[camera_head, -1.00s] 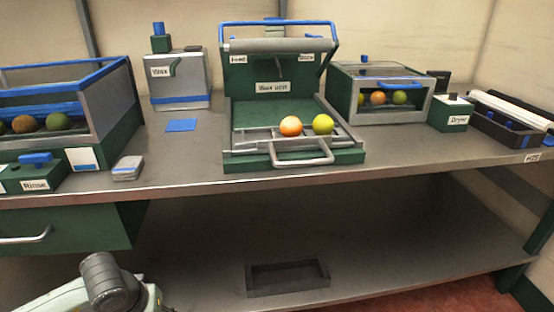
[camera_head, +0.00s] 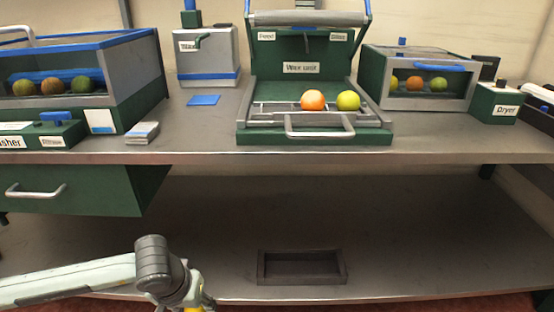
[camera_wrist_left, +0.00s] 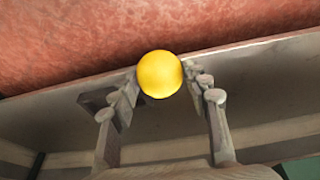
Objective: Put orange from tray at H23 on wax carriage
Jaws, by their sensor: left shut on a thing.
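My left gripper (camera_wrist_left: 160,82) is shut on a yellow orange (camera_wrist_left: 161,74), with one finger on each side of it in the left wrist view. In the head view my left arm reaches in at the lower left, and its fingers and the fruit are below the picture. The wax unit (camera_head: 300,68) stands on the bench with its front open. On its wax carriage (camera_head: 270,108) sit an orange fruit (camera_head: 313,100) and a yellow-green fruit (camera_head: 348,100), side by side, with bare rails left of them. A dark tray (camera_head: 302,278) on the lower shelf looks empty.
A washer (camera_head: 130,70) with several fruits stands at the left, and a dryer (camera_head: 420,100) with several at the right. A wax tank (camera_head: 207,60) stands behind a blue pad (camera_head: 204,100). The bench edge (camera_head: 300,158) overhangs the lower shelf.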

